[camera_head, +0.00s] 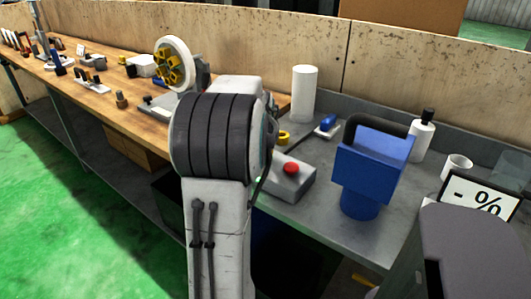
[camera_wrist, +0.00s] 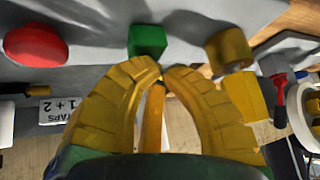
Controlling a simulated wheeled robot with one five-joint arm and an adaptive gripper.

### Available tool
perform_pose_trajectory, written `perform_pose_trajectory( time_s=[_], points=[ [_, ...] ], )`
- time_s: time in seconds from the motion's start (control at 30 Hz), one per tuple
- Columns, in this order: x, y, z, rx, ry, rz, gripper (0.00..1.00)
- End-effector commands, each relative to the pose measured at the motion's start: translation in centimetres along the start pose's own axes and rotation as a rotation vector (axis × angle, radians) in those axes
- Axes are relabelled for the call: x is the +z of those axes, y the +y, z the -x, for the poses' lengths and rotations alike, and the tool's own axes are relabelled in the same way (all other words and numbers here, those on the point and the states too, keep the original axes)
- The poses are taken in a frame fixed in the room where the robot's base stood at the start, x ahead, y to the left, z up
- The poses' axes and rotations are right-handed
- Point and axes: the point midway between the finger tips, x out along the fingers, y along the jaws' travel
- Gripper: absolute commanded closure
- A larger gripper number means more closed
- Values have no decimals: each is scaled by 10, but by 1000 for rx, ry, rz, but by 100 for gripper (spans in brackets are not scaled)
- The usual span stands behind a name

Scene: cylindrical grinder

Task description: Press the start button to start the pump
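A grey control box (camera_head: 290,183) stands on the grey bench, with a red button (camera_head: 291,168) on top. In the wrist view the red button (camera_wrist: 35,45) is at the upper left. A green button (camera_wrist: 147,40) is at top centre, on the same grey box. My gripper (camera_wrist: 161,72) has yellow ribbed fingers curved together, tips meeting with nothing seen held. The tips appear just below the green button in the picture; contact cannot be told. A blue pump-like unit (camera_head: 370,165) stands right of the box.
A white cylinder (camera_head: 304,93) and a white bottle (camera_head: 423,135) stand at the back. A cup (camera_head: 457,167) and a "- %" sign (camera_head: 480,195) are at right. Tools cover the wooden bench at left.

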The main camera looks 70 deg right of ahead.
Motion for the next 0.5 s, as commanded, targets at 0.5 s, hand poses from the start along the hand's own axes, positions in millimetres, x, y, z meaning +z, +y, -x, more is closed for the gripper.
perform_pose_trajectory(
  time_s=[0.5],
  points=[
    [-7, 0, 8, 0, 3, 0, 100]
  ],
)
